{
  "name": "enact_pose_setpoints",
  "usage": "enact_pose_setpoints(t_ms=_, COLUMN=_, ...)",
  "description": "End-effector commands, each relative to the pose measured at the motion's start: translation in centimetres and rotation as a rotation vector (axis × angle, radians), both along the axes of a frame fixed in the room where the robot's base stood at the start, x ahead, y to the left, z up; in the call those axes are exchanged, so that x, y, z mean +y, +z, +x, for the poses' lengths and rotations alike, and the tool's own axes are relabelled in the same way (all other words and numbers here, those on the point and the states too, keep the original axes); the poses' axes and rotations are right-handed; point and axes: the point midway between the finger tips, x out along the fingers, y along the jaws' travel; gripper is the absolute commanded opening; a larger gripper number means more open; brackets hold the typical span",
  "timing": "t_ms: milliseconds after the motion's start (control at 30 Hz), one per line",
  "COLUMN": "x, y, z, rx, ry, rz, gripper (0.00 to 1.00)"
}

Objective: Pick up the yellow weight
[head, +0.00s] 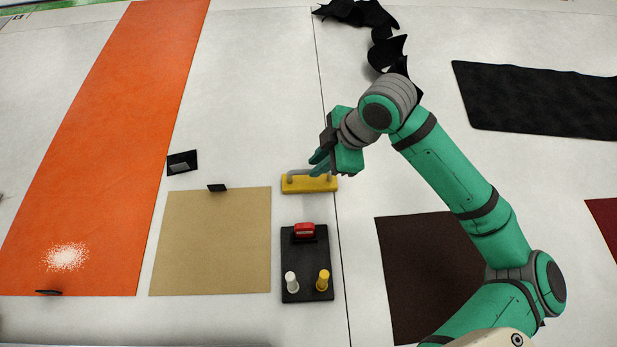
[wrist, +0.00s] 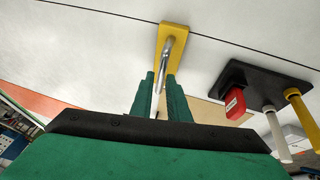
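The yellow weight (head: 308,185) is a flat yellow bar with a grey handle on top. It lies on the pale floor in the middle of the head view, and its yellow base also shows at the top of the wrist view (wrist: 178,29). My gripper (head: 317,162) is open at the weight's handle. In the wrist view the two green fingers of my gripper (wrist: 161,76) stand apart, with the near end of the handle seen between their tips. I cannot tell whether either finger touches it. No object is gripped.
A black plate (head: 306,261) holds a red block (head: 304,230), a white peg (head: 291,281) and a yellow peg (head: 323,280), just in front of the weight. A tan mat (head: 212,240) lies to the left. A brown mat (head: 420,260) lies to the right, partly behind my arm.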

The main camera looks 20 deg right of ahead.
Motion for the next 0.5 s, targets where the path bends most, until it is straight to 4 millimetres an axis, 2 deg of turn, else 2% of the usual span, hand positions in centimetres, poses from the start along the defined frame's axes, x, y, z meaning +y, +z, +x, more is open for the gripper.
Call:
enact_pose_setpoints(t_ms=300, x=1.9, y=-3.5, z=1.4, rx=0.002, ry=0.012, rz=0.004, gripper=0.15)
enact_pose_setpoints(t_ms=500, x=1.9, y=-4.5, z=1.6, rx=0.0, ry=0.007, rz=0.001, gripper=0.15)
